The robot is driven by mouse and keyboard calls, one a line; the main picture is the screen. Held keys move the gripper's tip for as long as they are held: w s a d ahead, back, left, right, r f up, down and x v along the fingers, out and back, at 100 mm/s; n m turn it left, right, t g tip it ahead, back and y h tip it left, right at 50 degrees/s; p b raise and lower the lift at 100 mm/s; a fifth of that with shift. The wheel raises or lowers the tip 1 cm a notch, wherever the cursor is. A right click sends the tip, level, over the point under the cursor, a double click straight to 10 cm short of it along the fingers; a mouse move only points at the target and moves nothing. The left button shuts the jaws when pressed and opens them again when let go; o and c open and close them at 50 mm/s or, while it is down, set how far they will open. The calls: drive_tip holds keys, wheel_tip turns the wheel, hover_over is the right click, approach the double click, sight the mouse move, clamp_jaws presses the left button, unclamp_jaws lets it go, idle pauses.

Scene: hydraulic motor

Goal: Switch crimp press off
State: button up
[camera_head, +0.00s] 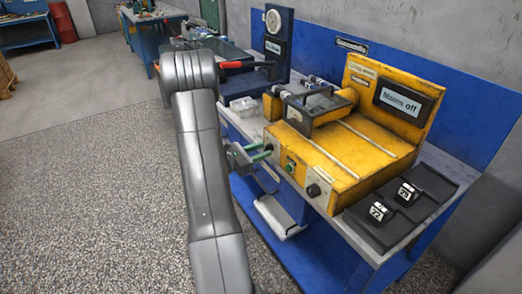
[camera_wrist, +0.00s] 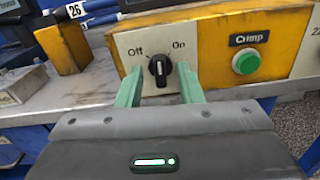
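The yellow crimp press (camera_head: 345,155) stands on the bench; its display (camera_head: 403,102) reads "Mains off". In the wrist view, its black rotary switch (camera_wrist: 159,69) sits on a pale plate between the labels "Off" at left and "On" at right. The switch's white mark looks about upright; I cannot tell clearly which label it points to. My gripper (camera_wrist: 160,86) is open, with one green finger on each side of the switch and gaps visible between. In the head view, my gripper (camera_head: 262,154) is at the press's front left, and the switch is mostly hidden.
A green "Crimp" button (camera_wrist: 246,62) is right of the switch. Another dark knob (camera_head: 313,190) is further along the front. A black tray (camera_head: 432,186) with small numbered blocks lies right of the press. A blue-backed station with a gauge (camera_head: 273,21) stands behind.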

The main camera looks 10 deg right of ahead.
drive_tip(key=shift+d, duration=0.25)
clamp_jaws()
drive_tip(key=n+p, duration=0.2)
drive_tip(key=n, duration=0.2)
drive_tip(key=shift+w+r+n, duration=0.1)
drive_tip(key=shift+n, duration=0.2)
drive_tip(key=n+p, duration=0.3)
drive_tip(key=n, duration=0.2)
drive_tip(key=shift+w+a, duration=0.1)
drive_tip(key=shift+f+n, duration=0.2)
drive_tip(key=shift+n, duration=0.1)
idle(0.4)
